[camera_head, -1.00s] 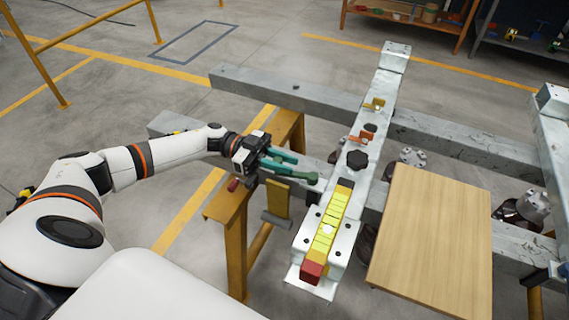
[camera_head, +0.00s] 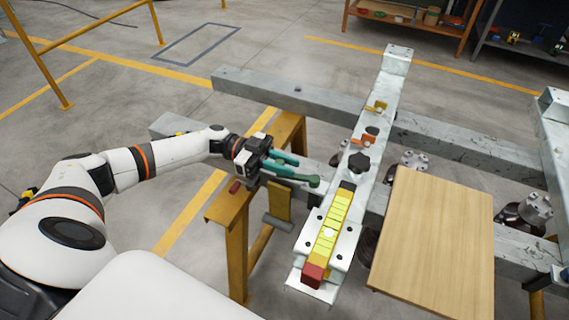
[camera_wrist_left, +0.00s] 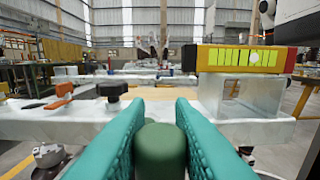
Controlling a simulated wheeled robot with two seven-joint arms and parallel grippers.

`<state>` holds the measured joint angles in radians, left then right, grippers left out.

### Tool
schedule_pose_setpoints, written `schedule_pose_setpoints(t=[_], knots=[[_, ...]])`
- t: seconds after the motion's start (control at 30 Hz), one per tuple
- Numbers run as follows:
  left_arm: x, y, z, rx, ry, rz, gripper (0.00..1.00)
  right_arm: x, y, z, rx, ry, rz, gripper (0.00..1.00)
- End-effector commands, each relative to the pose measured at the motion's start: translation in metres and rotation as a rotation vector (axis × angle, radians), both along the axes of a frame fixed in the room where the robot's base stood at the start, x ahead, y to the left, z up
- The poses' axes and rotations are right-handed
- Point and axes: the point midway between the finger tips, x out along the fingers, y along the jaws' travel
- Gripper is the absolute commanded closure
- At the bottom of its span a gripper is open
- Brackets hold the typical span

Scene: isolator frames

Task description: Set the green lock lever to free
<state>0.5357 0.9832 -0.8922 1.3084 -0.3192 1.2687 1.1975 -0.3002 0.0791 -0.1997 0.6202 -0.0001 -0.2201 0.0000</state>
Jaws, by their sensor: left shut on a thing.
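The green lock lever shows as a dark green rounded knob (camera_wrist_left: 161,150) in the left wrist view, between my two teal fingers. In the head view its green end (camera_head: 314,181) shows at the fingertips, by the left side of the pale metal beam (camera_head: 385,91). My left gripper (camera_head: 305,170) reaches in from the left and is shut on this knob. Its fingers also fill the lower middle of the left wrist view (camera_wrist_left: 160,125). The rest of the lever is hidden, so its setting cannot be told. My right gripper is not in view.
The beam carries a yellow strip (camera_head: 332,223) with a red end, a black star knob (camera_head: 358,162), and orange (camera_head: 363,141) and yellow (camera_head: 376,106) levers. A wooden board (camera_head: 435,240) lies to the right. A yellow trestle (camera_head: 235,245) stands below my left forearm.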

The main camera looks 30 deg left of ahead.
Motion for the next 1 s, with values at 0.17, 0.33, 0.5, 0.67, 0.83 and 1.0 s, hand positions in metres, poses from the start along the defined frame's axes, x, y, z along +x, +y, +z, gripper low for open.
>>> schedule_pose_setpoints(t=[0.17, 0.33, 0.5, 0.67, 0.83, 1.0], knots=[[0.0011, -0.0002, 0.0014, -0.003, -0.004, 0.002, 1.0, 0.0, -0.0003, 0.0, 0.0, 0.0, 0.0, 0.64], [0.001, -0.0004, 0.0013, -0.003, -0.004, 0.002, 1.0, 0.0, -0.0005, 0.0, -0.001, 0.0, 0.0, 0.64], [0.0008, -0.0006, 0.0012, -0.003, -0.004, 0.001, 0.67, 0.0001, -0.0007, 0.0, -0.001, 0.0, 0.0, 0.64], [0.0004, -0.0006, 0.0007, -0.002, -0.002, 0.0, 0.57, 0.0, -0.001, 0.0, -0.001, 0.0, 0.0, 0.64], [0.0, -0.0005, 0.0003, -0.001, -0.001, -0.001, 0.57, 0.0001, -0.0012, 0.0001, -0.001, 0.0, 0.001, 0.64], [-0.0011, 0.0, 0.0005, -0.001, -0.001, 0.0, 0.57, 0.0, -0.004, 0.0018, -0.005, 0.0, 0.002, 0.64]])
